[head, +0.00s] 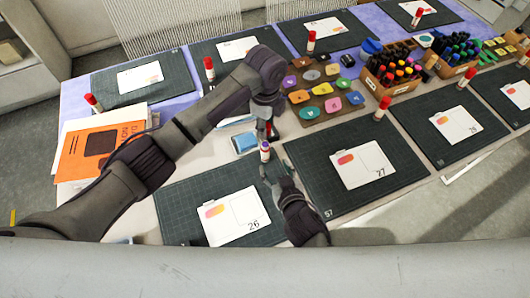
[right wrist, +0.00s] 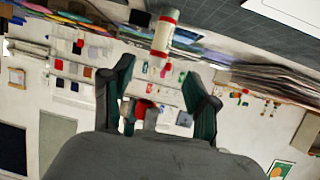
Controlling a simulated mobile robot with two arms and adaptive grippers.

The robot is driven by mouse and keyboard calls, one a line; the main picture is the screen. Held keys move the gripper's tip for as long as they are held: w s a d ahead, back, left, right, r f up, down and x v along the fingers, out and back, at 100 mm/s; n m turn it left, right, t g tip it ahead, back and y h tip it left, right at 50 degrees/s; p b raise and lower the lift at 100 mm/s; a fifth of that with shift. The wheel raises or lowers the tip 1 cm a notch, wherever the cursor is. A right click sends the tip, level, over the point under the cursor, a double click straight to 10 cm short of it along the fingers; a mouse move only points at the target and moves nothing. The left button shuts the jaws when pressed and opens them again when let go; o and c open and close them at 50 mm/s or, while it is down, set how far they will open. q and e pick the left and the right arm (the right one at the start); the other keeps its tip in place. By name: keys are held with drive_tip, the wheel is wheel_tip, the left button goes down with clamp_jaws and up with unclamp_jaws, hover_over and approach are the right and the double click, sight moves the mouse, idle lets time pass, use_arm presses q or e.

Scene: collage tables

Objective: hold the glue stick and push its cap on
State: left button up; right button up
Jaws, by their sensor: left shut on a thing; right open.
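The glue stick (head: 265,155), a white tube with a bluish top, stands upright behind the mat numbered 26. In the right wrist view the glue stick (right wrist: 161,38) has red bands near both ends and shows uncapped. My left gripper (head: 268,128) is above and just behind it, shut on a small red thing that looks like the cap (right wrist: 142,107); the fingers hide most of it. My right gripper (head: 274,176) is open, low in front of the stick. In its wrist view the stick lies between and beyond the fingertips; I see no contact.
Mat 26 (head: 180,212) and mat 27 (head: 310,195) lie in front with cards. A blue pad (head: 244,142) lies just left of the stick. A wooden tray of coloured pieces (head: 327,88), marker boxes (head: 390,88) and other capped glue sticks (head: 382,108) stand behind. Papers (head: 95,150) lie left.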

sight(267, 152)
drive_tip(key=x, duration=1)
drive_tip(key=shift+w+a, duration=0.1)
drive_tip(key=shift+w, duration=0.1)
clamp_jaws()
